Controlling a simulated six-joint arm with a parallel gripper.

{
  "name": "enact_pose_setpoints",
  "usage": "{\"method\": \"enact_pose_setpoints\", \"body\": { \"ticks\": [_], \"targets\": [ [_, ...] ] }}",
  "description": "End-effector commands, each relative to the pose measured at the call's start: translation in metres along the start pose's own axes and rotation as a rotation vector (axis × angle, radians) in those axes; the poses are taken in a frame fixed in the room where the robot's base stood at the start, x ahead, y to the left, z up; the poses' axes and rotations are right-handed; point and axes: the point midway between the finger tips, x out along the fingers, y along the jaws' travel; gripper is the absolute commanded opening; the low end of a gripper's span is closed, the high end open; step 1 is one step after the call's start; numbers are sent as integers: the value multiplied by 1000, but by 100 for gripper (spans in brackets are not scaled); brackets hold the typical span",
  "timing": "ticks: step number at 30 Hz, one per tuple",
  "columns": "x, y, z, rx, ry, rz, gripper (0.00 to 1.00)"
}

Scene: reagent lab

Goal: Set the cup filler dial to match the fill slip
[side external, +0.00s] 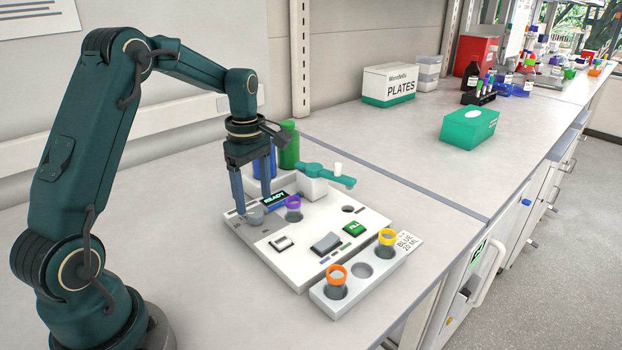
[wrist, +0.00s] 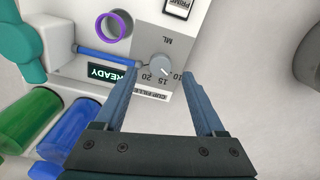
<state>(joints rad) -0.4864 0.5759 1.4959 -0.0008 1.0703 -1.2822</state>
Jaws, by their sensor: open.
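The cup filler (side external: 290,245) is a white panel with a lit READY display (wrist: 110,73). Its grey round dial (wrist: 160,66) sits at the panel edge, with 20, 15 and 10 printed around it. A pale mark on the dial points down-right, toward the 15 to 10 side; the exact setting is unclear. In the side view the dial (side external: 254,215) is below my gripper (side external: 253,205). My gripper is open, with its fingers (wrist: 158,77) on either side of the dial, apparently apart from it. The fill slip (side external: 407,242) reads BLUE 20 ML.
A purple-rimmed cup (side external: 293,208) stands on the filler. A white rack (side external: 360,285) in front holds orange-rimmed (side external: 336,276) and yellow-rimmed (side external: 387,238) cups. Blue (wrist: 75,127) and green (wrist: 30,118) bottles stand behind. A teal arm (side external: 325,174) overhangs the panel.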

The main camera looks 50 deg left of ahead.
Motion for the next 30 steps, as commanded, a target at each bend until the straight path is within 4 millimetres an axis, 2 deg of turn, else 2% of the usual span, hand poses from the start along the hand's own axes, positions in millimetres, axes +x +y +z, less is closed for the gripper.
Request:
{"method": "enact_pose_setpoints", "body": {
  "ticks": [3,7,17,19,23,24,30],
  "targets": [
    [17,-1,1,2,-2,-5,72],
    [30,-1,1,3,-2,-3,72],
    [36,0,1,4,-1,2,72],
    [36,0,1,4,-1,2,53],
    [35,0,1,4,-1,2,3],
    [35,0,1,4,-1,2,0],
    [35,0,1,13,-1,3,0]
  ]
}}
